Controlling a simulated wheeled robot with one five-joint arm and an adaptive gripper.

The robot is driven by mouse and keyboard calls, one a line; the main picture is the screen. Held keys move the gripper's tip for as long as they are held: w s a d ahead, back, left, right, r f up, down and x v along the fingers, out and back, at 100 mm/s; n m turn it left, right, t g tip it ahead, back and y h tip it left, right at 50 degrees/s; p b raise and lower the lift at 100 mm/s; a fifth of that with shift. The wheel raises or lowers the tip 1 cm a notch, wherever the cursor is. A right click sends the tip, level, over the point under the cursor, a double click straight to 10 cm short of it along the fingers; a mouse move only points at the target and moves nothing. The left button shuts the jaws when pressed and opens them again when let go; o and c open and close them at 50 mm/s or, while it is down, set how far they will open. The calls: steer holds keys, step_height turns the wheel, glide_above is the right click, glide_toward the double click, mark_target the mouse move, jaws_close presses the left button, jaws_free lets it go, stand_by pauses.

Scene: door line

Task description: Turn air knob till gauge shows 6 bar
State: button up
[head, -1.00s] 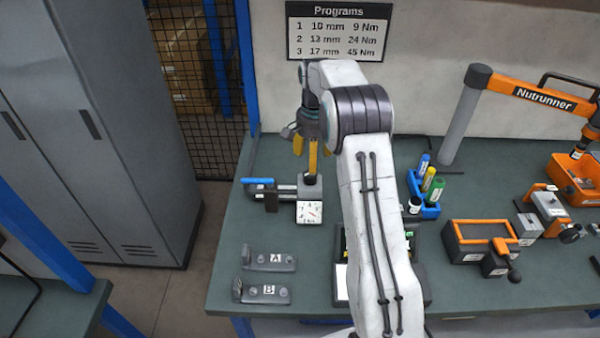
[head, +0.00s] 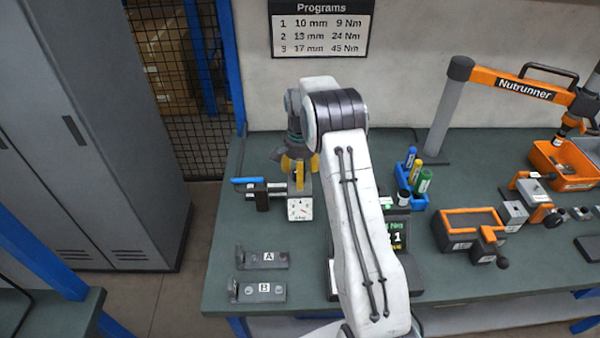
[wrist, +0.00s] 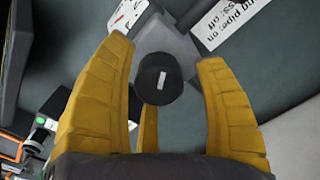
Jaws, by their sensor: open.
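The air knob (wrist: 158,80) is a round black cap with a small white mark, seen in the wrist view between my open yellow fingers. My gripper (head: 298,172) points down over it in the head view; in the wrist view the fingers (wrist: 160,95) stand around the knob with gaps on both sides. The gauge (head: 300,209) is a white square dial in front of the knob, with a red needle; its reading is too small to tell. In the wrist view only a white edge of the gauge (wrist: 127,14) shows at the top. The knob is mostly hidden in the head view.
A blue lever (head: 252,181) on the air line lies just left of the gauge. Brackets A (head: 262,260) and B (head: 258,291) lie nearer the front. A blue marker holder (head: 413,195) and a screen unit (head: 398,240) are to the right. Bench between the gauge and brackets is clear.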

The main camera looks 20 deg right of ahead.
steer(key=c, duration=1.2)
